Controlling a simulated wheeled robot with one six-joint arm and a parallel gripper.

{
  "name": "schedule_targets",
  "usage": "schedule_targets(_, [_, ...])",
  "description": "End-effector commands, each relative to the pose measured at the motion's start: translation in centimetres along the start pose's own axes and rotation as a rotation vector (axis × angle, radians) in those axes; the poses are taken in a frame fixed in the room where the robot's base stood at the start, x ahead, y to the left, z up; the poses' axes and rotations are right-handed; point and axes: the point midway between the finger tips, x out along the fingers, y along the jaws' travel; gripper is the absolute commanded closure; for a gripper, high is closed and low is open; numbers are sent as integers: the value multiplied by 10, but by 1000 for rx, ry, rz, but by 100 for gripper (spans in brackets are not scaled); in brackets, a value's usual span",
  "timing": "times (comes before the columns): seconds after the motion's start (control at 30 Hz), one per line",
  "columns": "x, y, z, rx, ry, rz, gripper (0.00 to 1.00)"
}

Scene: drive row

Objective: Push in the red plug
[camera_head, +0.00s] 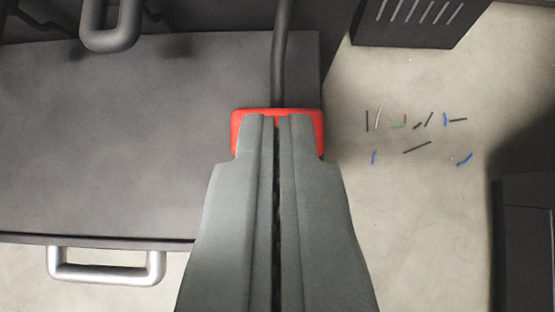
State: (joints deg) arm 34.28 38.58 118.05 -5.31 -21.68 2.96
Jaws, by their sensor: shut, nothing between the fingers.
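The red plug (238,131) shows in the head camera view near the middle, with a dark cable (281,55) running up from it. My gripper (276,118) is shut with nothing between its fingers. Its fingertips overlap the red plug in the picture and cover the plug's middle, leaving red at both sides and along the top. Whether the fingertips touch the plug cannot be told. The socket side of the plug is hidden.
A dark grey cabinet or drive unit (120,140) with a silver handle (105,277) fills the left. A dark handle (112,38) is at the upper left. Short wire scraps (417,148) lie on the pale floor (420,220) at right. A dark vented box (415,22) stands at the upper right.

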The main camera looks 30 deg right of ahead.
Motion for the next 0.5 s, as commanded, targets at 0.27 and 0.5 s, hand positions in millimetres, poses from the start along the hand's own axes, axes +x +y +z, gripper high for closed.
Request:
schedule_targets(0.27, [34,0,15,1,-2,0,100])
schedule_targets(0.5, [46,0,26,1,0,0,100])
